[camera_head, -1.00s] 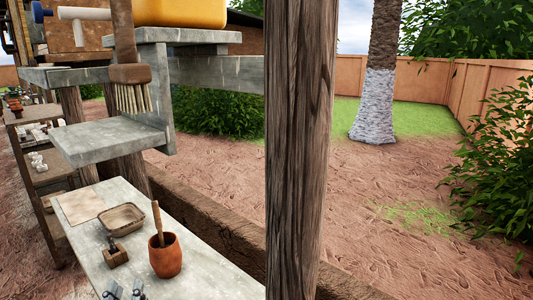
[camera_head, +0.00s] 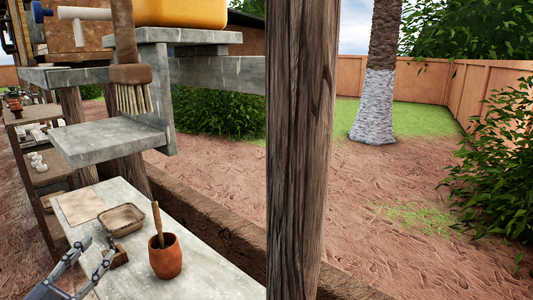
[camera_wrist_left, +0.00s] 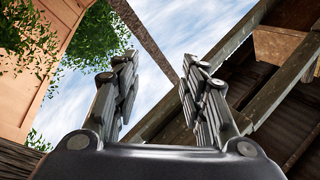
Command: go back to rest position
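My left gripper (camera_head: 97,262) is at the lower left of the head view, raised in front of the concrete table. Its two fingers stand apart with nothing between them. In the left wrist view the same gripper (camera_wrist_left: 157,80) points up at the sky and the roof beams, open and empty. My right gripper is in neither view.
The concrete table (camera_head: 128,283) holds a clay pot (camera_head: 165,262) with a wooden stick, a shallow basket (camera_head: 122,219), a flat tile (camera_head: 80,206) and a small wooden block (camera_head: 119,257). A wooden post (camera_head: 297,150) stands at centre. A brush (camera_head: 131,90) hangs above.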

